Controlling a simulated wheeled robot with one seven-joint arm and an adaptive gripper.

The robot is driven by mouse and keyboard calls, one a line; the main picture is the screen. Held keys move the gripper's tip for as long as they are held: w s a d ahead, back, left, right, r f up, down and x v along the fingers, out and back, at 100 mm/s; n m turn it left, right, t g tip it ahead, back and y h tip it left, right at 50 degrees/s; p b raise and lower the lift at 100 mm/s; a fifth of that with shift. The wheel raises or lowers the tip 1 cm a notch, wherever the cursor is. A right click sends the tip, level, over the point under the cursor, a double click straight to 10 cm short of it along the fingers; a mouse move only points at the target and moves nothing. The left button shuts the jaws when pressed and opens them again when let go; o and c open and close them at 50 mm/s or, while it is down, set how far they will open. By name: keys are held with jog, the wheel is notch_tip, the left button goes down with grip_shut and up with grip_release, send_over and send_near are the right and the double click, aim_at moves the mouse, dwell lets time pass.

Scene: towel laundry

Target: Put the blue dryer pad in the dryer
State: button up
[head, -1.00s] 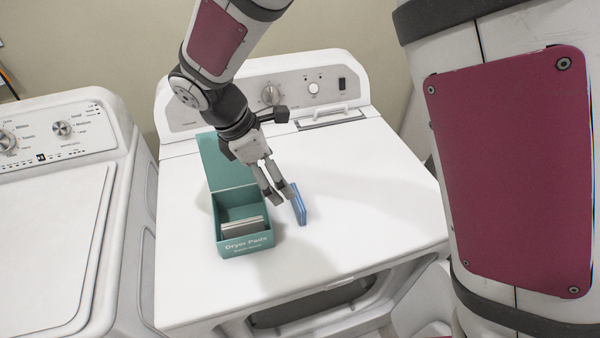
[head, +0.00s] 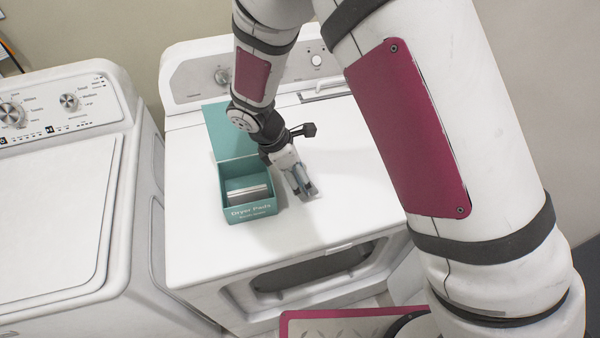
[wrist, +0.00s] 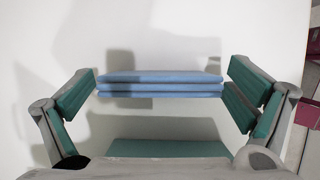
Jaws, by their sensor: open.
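The blue dryer pad (wrist: 160,84) shows in the wrist view as stacked or folded blue layers over the white dryer top. In the head view my gripper (head: 304,188) is low over the dryer top, right of the teal box, and mostly hides the pad. The dryer (head: 335,210) has a dark opening (head: 312,268) in its front, below the top edge.
The open teal dryer pads box (head: 252,210) stands on the dryer top with pale pads (head: 248,194) inside and its lid (head: 230,130) raised. A white washer (head: 55,215) stands to the left. The dryer top right of my gripper is clear.

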jog(key=shift+c, duration=0.5)
jog(key=c, duration=0.7)
jog(key=shift+c, duration=0.2)
